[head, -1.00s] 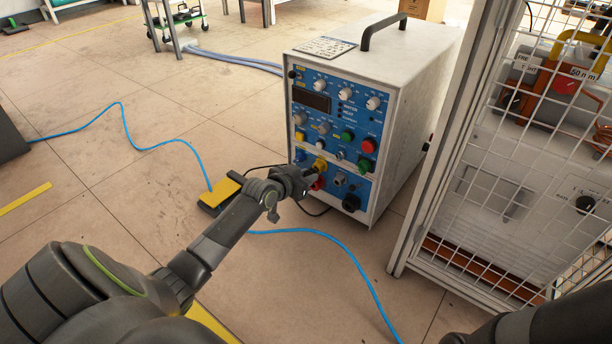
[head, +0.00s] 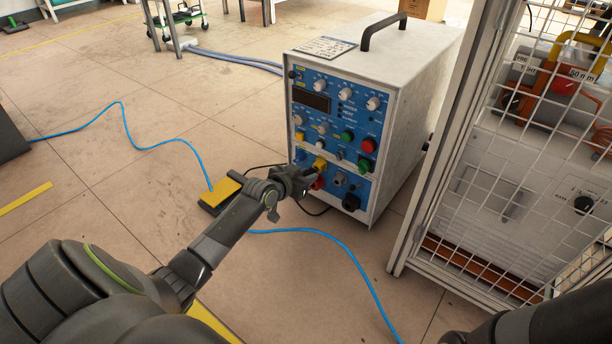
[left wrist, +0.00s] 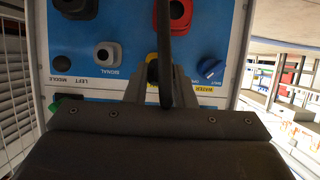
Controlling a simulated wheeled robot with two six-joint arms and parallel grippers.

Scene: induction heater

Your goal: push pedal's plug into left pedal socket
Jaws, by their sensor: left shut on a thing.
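The heater's blue front panel (head: 330,125) faces me in the head view. My left gripper (head: 303,178) is at its lower left, close to the connectors. In the left wrist view its fingers (left wrist: 160,86) are closed, with a dark cable (left wrist: 165,45) between them. The pedal's plug is mostly hidden by the fingers; I cannot tell whether it touches a socket. The panel's LEFT and MIDDLE labels (left wrist: 77,81) show left of the fingers. The yellow and black pedal (head: 220,190) is on the floor, left of the heater. My right gripper is out of view.
Yellow (head: 319,163), grey (head: 340,179) and black (head: 350,203) connectors stick out of the lower panel beside my gripper. A white mesh cage (head: 480,200) stands to the right. A blue cable (head: 320,232) crosses the floor. Open floor is at the left.

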